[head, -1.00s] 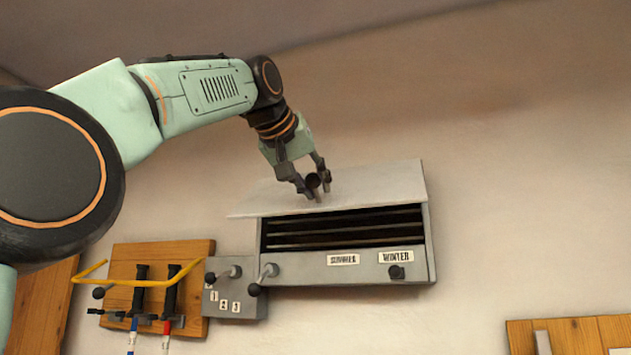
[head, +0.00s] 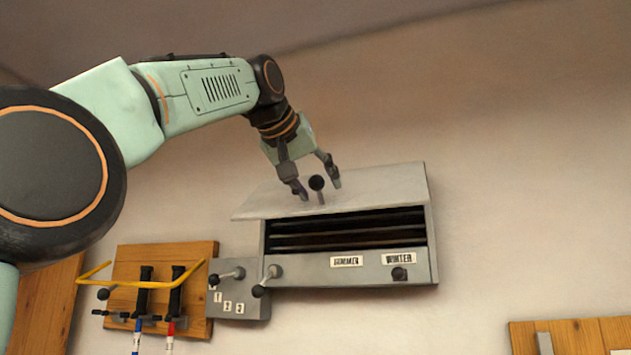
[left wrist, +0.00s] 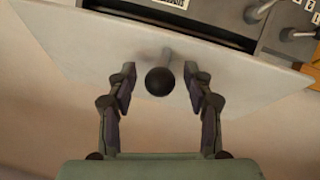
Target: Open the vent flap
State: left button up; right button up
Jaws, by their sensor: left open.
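The vent flap (head: 370,190) is a pale grey panel at the top of the grey vent box. It is raised and tilted outward, and dark slats (head: 345,228) show below it. A knob with a black ball end (head: 317,183) stands out from the flap. My left gripper (head: 315,188) is open, with one finger on each side of the knob and gaps between. In the left wrist view the black ball (left wrist: 158,81) sits between the spread fingertips, and the flap (left wrist: 90,50) lies behind it. My right gripper is in neither view.
The vent box front has SUMMER and WINTER labels and a dark knob (head: 399,274). A lever (head: 266,281) and a numbered switch plate (head: 238,306) are at its left. A wooden board (head: 205,250) carries black handles and a yellow bar (head: 140,283).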

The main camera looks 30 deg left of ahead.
pick_arm(q)
jog(key=shift+w+f, duration=0.15)
jog(key=shift+w, duration=0.2)
